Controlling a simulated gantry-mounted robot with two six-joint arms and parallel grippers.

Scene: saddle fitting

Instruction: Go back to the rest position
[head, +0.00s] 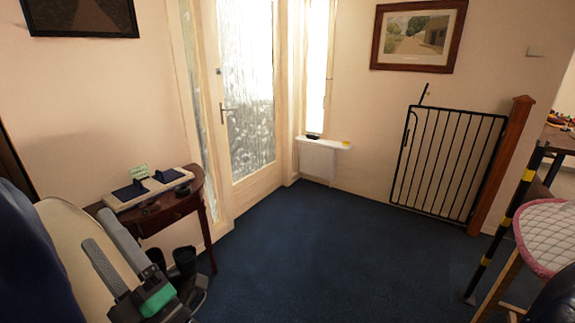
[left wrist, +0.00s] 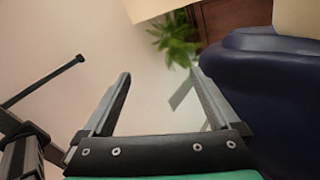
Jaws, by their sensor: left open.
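My left gripper (head: 98,228) is at the lower left of the head view, in front of the small wooden table. Its two grey fingers are apart with nothing between them. In the left wrist view the same gripper (left wrist: 160,76) shows both fingers spread and empty, with a pale wall and a plant behind. On the table's top (head: 168,206) lies a pale tray (head: 125,203) with dark blue pads (head: 130,191) and a small green card (head: 139,172). Small dark parts (head: 150,207) lie near its front edge; their shape is unclear. My right gripper is not in view.
Dark boots (head: 185,264) stand under the table. A black metal gate (head: 447,165) is by the far wall. The blue carpet (head: 330,255) in the middle is clear. A plant (left wrist: 174,40) shows beyond the fingers.

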